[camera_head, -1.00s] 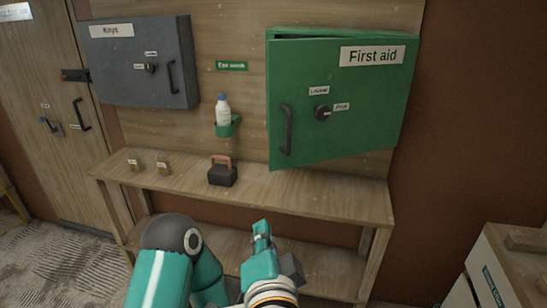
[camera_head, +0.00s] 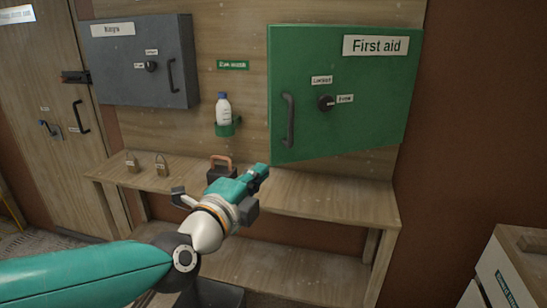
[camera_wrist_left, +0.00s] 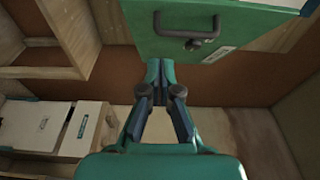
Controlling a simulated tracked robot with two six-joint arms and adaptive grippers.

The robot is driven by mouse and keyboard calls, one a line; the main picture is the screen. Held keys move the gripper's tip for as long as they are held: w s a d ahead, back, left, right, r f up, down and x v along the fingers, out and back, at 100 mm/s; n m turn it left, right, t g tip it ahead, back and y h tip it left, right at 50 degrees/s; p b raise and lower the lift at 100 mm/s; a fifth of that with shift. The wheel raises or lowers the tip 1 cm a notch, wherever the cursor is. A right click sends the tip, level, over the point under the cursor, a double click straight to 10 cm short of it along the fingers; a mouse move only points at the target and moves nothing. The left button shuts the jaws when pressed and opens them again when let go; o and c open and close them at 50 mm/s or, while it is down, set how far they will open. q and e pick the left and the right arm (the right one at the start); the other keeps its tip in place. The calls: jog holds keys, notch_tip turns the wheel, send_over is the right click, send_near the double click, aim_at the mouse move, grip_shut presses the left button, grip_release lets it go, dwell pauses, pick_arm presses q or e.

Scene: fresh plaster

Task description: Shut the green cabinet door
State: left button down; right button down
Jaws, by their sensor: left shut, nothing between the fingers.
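The green cabinet door (camera_head: 350,75), labelled "First aid", hangs on the wall at the upper right in the head view. My left gripper (camera_head: 262,171) is shut and empty, close to the door's lower left corner. The wrist view shows the shut fingertips (camera_wrist_left: 160,66) at the door's edge (camera_wrist_left: 170,52); I cannot tell whether they touch. My right gripper is out of view.
A wooden bench (camera_head: 330,205) runs below the door. On it are a black box with an orange handle (camera_head: 221,166) and two padlocks (camera_head: 162,166). A bottle (camera_head: 223,108) sits in a green wall holder. A grey cabinet (camera_head: 140,65) is shut at the upper left.

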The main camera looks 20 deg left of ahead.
pick_arm(q)
send_near(280, 140)
jog(key=w+d, duration=0.3)
jog(key=shift+w, duration=0.3)
jog(key=shift+w+a, duration=0.85)
jog(key=shift+a, duration=0.1)
jog(key=shift+w+a, duration=0.5)
